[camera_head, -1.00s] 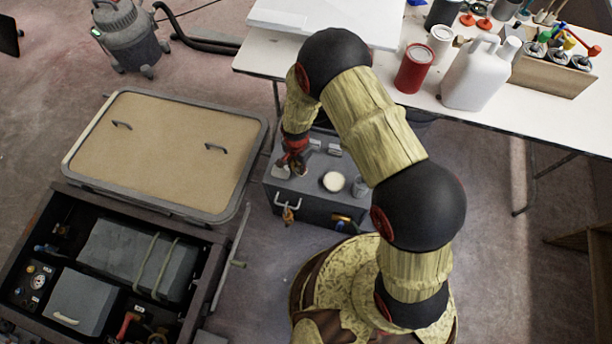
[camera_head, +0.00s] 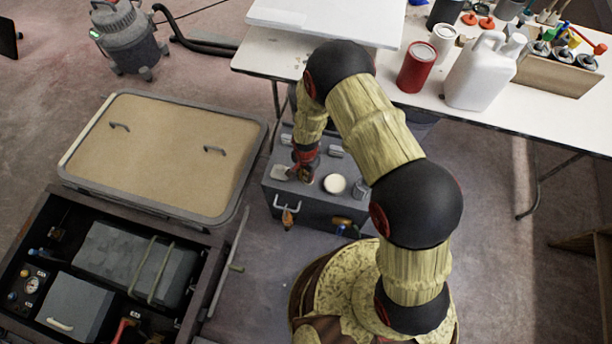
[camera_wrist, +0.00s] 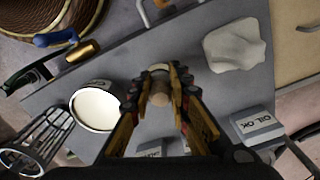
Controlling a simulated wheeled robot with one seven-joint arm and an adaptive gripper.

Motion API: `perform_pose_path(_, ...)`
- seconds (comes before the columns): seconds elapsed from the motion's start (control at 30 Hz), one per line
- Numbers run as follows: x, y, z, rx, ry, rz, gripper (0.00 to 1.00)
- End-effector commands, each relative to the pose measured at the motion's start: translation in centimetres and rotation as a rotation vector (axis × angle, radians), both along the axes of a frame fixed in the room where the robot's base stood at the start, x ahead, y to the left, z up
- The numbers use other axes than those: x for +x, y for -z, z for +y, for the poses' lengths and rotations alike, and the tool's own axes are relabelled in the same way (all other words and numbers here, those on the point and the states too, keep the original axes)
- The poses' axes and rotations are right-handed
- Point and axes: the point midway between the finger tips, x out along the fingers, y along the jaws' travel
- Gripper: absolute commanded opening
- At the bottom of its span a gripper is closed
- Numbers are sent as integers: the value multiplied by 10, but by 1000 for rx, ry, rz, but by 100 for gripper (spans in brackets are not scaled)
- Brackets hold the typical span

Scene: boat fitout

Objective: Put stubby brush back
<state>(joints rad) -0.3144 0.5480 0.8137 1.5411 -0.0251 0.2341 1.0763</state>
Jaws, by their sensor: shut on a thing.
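The stubby brush (camera_wrist: 160,90) shows in the wrist view as a short, round, tan-brown piece between the fingertips, seen end-on. Its lower part is hidden. My gripper (camera_wrist: 160,88) is shut on it, with a finger on each side. In the head view my gripper (camera_head: 304,173) is over the top of the grey box (camera_head: 312,205), between a pale crumpled rag (camera_head: 281,172) and a round white-topped tin (camera_head: 334,184). I cannot tell whether the brush touches the box top.
A wire cup (camera_wrist: 40,138) stands beside the tin. A block marked "OIL OK" (camera_wrist: 257,125) is near the box edge. Tools hang on the box's handle side. A white table (camera_head: 490,115) with a red can (camera_head: 416,68) stands behind. An open case (camera_head: 105,275) lies at left.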

Motion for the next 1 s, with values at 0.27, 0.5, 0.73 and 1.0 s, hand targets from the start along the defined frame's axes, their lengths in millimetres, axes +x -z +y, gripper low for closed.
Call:
perform_pose_path(0.27, 0, 2, 0, -1, 0, 1, 31)
perform_pose_path(0.5, -1, 2, 0, 0, 0, 1, 37)
perform_pose_path(0.73, 0, -2, 0, -1, 0, 1, 37)
perform_pose_path(1.0, 0, -48, 1, 1, 0, -2, 37)
